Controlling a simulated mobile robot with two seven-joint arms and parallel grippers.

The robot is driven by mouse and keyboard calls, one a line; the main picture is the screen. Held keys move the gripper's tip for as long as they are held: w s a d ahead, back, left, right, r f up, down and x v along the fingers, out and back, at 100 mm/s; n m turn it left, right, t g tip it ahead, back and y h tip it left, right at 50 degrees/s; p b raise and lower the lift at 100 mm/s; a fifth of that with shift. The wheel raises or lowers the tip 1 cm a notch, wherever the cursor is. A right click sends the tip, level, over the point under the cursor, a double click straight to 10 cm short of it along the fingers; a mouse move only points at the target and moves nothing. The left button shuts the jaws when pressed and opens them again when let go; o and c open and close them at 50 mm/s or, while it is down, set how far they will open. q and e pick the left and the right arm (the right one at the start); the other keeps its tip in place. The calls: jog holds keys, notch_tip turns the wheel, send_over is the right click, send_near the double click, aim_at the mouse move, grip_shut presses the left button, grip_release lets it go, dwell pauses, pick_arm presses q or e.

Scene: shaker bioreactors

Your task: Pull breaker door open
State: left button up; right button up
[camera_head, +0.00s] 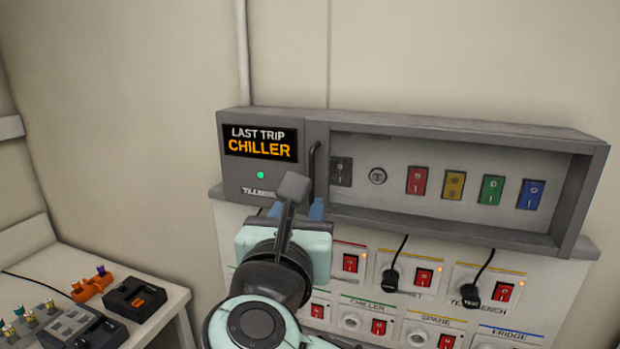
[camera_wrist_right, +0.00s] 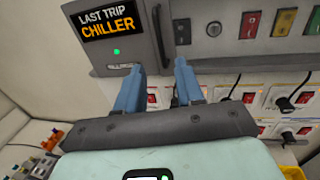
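The breaker door (camera_head: 480,222) is a grey-framed panel on the wall unit and looks closed. Red, yellow, green and blue switches show inside its frame. A thin dark vertical handle (camera_head: 313,165) sits at the door's left edge; it also shows in the right wrist view (camera_wrist_right: 158,32). My right gripper (camera_head: 297,209) is just below the handle. In the right wrist view its two blue fingers (camera_wrist_right: 159,82) are spread apart with nothing between them, and the handle is above the gap. Whether the fingertips touch the unit is unclear. My left gripper is not in view.
A display reading "LAST TRIP CHILLER" (camera_head: 261,142) is left of the door. Below is a white socket panel (camera_head: 350,322) with red switches and plugged black cables (camera_head: 397,262). A side table (camera_head: 165,300) at the left holds small devices. The wall above is clear.

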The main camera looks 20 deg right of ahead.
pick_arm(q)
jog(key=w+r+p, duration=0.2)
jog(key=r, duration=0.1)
pick_arm(e)
jog(key=x, duration=1)
grip_shut()
jog(key=shift+s, duration=0.1)
dwell(0.7)
